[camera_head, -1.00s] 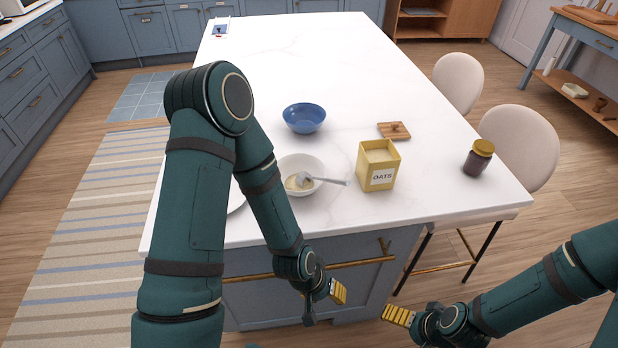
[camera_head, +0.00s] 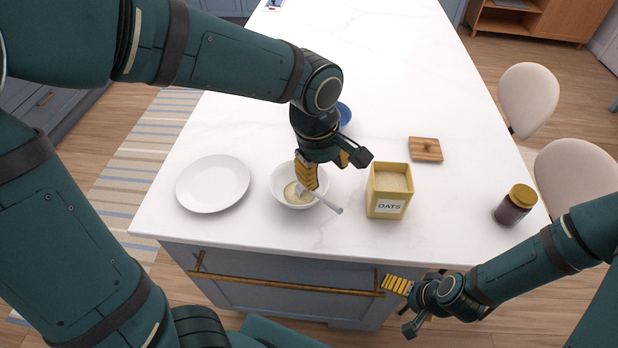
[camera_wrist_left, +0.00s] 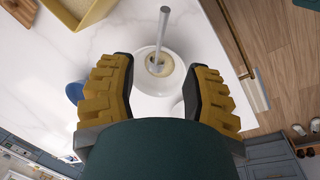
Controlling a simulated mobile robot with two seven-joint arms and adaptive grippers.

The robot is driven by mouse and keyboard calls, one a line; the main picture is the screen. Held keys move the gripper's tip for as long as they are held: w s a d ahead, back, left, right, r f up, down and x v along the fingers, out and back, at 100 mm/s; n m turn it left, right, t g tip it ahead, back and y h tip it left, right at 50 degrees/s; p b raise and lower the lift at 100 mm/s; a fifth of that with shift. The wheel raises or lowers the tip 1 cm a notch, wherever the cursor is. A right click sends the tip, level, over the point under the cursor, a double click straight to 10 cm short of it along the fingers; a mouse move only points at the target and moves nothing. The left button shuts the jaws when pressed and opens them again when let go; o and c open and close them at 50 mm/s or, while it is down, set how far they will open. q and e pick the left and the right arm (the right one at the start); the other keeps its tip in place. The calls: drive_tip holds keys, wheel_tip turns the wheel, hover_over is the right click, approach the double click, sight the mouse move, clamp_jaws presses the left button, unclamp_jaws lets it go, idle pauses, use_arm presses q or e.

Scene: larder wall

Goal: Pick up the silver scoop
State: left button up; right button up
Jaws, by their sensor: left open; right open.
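The silver scoop (camera_head: 328,204) rests in the white bowl (camera_head: 277,192), its handle leaning over the bowl's right rim. Some pale oats lie in the bowl. In the left wrist view the scoop's handle (camera_wrist_left: 162,30) points away from the bowl (camera_wrist_left: 150,82), seen between the fingers. My left gripper (camera_head: 328,172) is open and empty above the bowl, with its fingers apart; it also shows in the left wrist view (camera_wrist_left: 165,95). My right gripper (camera_head: 402,308) is in front of the counter, low at the right, apart from everything.
A yellow oats box (camera_head: 388,190) stands right of the bowl. A white plate (camera_head: 213,184) lies left. A blue bowl (camera_head: 344,114) is partly hidden behind my left arm. A wooden lid (camera_head: 425,150) and a dark jar (camera_head: 515,206) are at the right.

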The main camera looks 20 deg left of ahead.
sight(330, 203)
use_arm(q)
drive_tip(key=f, duration=0.2)
drive_tip(key=f+b, duration=0.1)
drive_tip(key=f, duration=0.4)
drive_tip(key=shift+w+d+f+b, duration=0.25)
drive_tip(key=shift+d+f+b, duration=0.05)
drive_tip(key=shift+b, duration=0.05)
drive_tip(key=shift+w+d+f+b, duration=0.1)
drive_tip(key=shift+w+f+b, duration=0.1)
drive_tip(key=shift+f, duration=0.65)
drive_tip(key=shift+w+d+f+b, duration=0.1)
drive_tip(key=shift+w+f+b, duration=0.05)
drive_tip(key=shift+f, duration=0.75)
drive_tip(key=shift+w+d+f+b, duration=0.1)
drive_tip(key=shift+w+f+b, duration=0.1)
drive_tip(key=shift+f, duration=0.65)
use_arm(e)
drive_tip(key=shift+s+f, duration=0.3)
drive_tip(key=shift+f, duration=0.35)
drive_tip(key=shift+s+f, duration=0.3)
drive_tip(key=shift+f, duration=0.3)
use_arm(q)
drive_tip(key=shift+s, duration=0.1)
clamp_jaws()
